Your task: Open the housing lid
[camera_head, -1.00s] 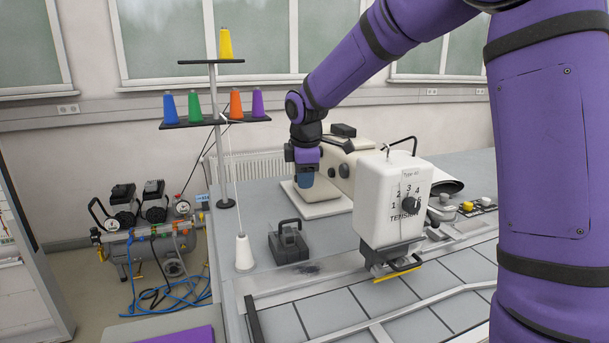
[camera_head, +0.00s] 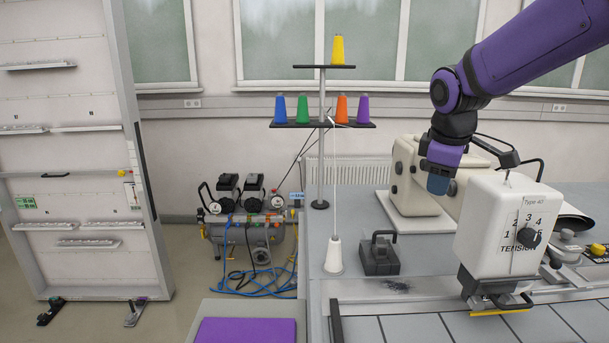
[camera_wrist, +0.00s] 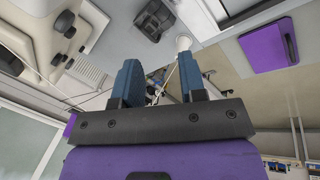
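A cream and white sewing machine stands on the grey table in the right half of the head view. Its white head housing (camera_head: 508,225) carries a "TENSION" scale and a black knob (camera_head: 529,239). I cannot make out which part is the lid, nor whether it is open. A black bent handle (camera_head: 534,164) shows behind the housing's top. My gripper (camera_head: 438,184) points down, left of the housing and in front of the machine's cream body (camera_head: 408,180). In the wrist view my gripper (camera_wrist: 160,78) has its two blue fingers apart with nothing held between them.
A white cone (camera_head: 333,257) and a grey block with a handle (camera_head: 379,256) sit on the table. A compressor (camera_head: 248,232) and a tall panel (camera_head: 70,160) stand left, with floor between.

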